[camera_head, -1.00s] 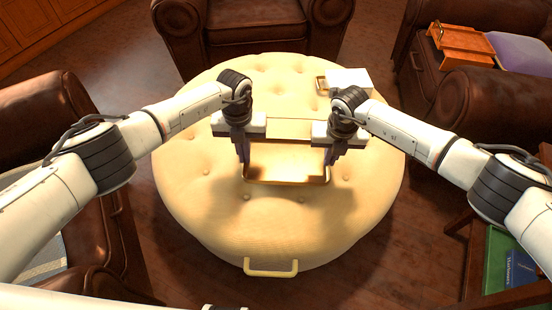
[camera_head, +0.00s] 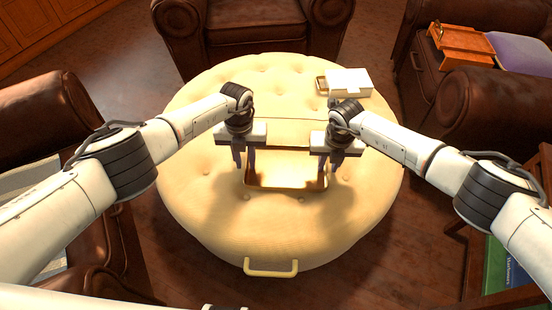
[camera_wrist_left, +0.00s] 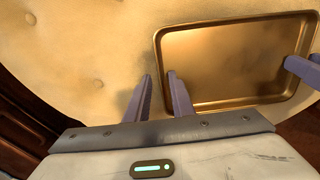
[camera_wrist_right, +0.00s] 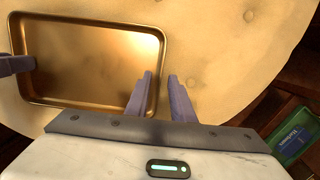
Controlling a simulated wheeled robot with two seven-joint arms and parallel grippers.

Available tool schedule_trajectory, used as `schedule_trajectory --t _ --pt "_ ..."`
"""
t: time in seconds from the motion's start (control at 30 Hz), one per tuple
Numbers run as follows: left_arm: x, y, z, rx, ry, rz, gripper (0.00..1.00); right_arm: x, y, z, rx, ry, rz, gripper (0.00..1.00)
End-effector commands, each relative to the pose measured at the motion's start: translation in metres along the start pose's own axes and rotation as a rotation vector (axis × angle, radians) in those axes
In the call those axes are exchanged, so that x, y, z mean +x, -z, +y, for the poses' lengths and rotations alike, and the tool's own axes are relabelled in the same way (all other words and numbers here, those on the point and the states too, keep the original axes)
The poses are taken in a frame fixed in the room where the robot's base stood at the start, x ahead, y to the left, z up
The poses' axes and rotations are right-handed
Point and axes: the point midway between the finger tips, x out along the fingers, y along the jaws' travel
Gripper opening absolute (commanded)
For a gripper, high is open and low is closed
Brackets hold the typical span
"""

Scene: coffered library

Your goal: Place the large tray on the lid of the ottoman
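The large gold tray (camera_head: 287,172) lies flat on the round cream tufted lid of the ottoman (camera_head: 270,222), near its middle. It also shows in the left wrist view (camera_wrist_left: 225,60) and the right wrist view (camera_wrist_right: 90,60). My left gripper (camera_head: 244,168) is at the tray's left end, its fingers apart, one on each side of the rim. My right gripper (camera_head: 328,168) is at the right end, its fingers also apart and astride the rim.
A white box (camera_head: 350,82) and a small gold-edged item (camera_head: 321,86) sit at the lid's far right. A yellow handle (camera_head: 270,270) sticks out at the ottoman's front. Brown leather armchairs (camera_head: 255,25) stand around. An orange tray (camera_head: 462,45) rests on the right seat.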

Motion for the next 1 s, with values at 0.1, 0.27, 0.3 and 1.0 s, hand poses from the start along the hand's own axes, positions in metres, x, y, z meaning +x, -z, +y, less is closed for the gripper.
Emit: schedule_trajectory --t 0.1,0.27,0.3,1.0 --pt "0.000 0.000 0.000 0.000 0.000 0.000 0.22 0.000 0.000 0.000 0.000 0.000 0.000 0.22" --pt "-0.002 0.000 0.000 0.000 0.001 0.000 0.22 0.000 0.000 0.000 0.000 0.000 -0.001 0.22" --pt "-0.003 -0.001 0.000 0.000 0.001 -0.001 0.22 0.000 0.000 0.000 0.000 0.000 -0.001 0.22" --pt "-0.111 -0.001 0.000 0.000 0.000 -0.001 0.22 0.000 0.000 0.000 0.000 0.000 -0.001 0.22"
